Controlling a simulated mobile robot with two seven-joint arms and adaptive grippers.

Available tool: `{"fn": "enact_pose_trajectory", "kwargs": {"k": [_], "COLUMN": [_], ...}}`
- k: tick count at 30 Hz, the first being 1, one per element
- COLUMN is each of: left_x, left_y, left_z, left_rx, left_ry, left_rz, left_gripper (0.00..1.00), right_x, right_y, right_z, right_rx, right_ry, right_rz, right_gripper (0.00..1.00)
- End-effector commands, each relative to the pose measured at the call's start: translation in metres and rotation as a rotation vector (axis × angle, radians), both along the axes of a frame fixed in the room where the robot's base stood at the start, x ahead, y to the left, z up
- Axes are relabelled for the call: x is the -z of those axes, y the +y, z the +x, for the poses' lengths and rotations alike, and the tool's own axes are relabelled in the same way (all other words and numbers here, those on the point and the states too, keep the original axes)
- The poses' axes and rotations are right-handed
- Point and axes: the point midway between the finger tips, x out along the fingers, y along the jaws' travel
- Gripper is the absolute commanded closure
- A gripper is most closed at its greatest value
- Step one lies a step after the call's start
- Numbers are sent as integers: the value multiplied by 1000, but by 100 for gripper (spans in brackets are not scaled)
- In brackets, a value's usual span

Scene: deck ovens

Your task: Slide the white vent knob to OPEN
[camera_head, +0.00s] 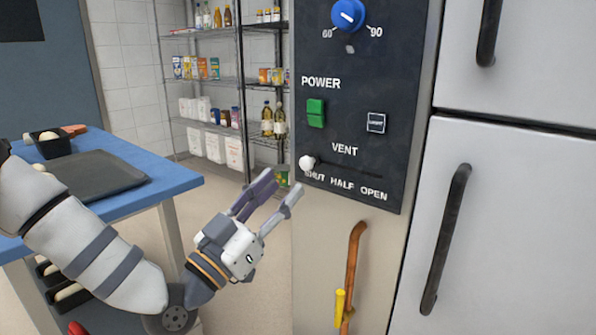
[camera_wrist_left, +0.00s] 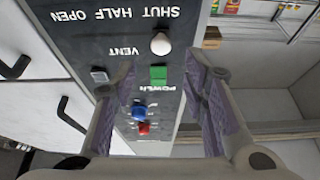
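The white vent knob (camera_head: 307,163) sits at the left end of its slot, by the SHUT label, on the dark control panel (camera_head: 335,230). HALF and OPEN are marked to its right. It also shows in the left wrist view (camera_wrist_left: 160,43), where the panel appears upside down. My left gripper (camera_head: 283,187) is open and empty. In the head view it appears just below and left of the knob, apart from it. In the left wrist view the knob lies beyond the fingertips, in the gap between the fingers. My right gripper is not in view.
A green power button (camera_head: 316,113), a small dark square button (camera_head: 376,123) and a blue dial (camera_head: 347,15) sit above the slot. Oven doors with dark handles (camera_head: 446,240) stand right. A brown pipe with a yellow part (camera_head: 341,308) is below. A blue-topped table (camera_head: 185,177) is left.

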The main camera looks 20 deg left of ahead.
Motion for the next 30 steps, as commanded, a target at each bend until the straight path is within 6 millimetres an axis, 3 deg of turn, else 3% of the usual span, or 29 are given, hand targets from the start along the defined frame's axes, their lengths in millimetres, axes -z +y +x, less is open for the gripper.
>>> {"fn": "enact_pose_trajectory", "kwargs": {"k": [3, 8, 18, 24, 30], "left_x": [-11, -20, -23, -22, -22], "left_y": [-10, -17, -20, -20, -20], "left_z": [25, 48, 55, 55, 55], "left_rx": [1, 0, 1, 0, 1], "left_ry": [-1, 4, 7, 7, 7], "left_rz": [2, 0, -1, -1, -1], "left_gripper": [60, 60, 60, 100, 100], "right_x": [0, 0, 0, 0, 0], "right_y": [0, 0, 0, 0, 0], "right_z": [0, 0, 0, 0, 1], "right_rx": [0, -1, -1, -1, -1], "right_ry": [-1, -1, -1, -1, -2], "right_rz": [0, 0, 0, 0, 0], "right_gripper": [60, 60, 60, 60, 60]}}
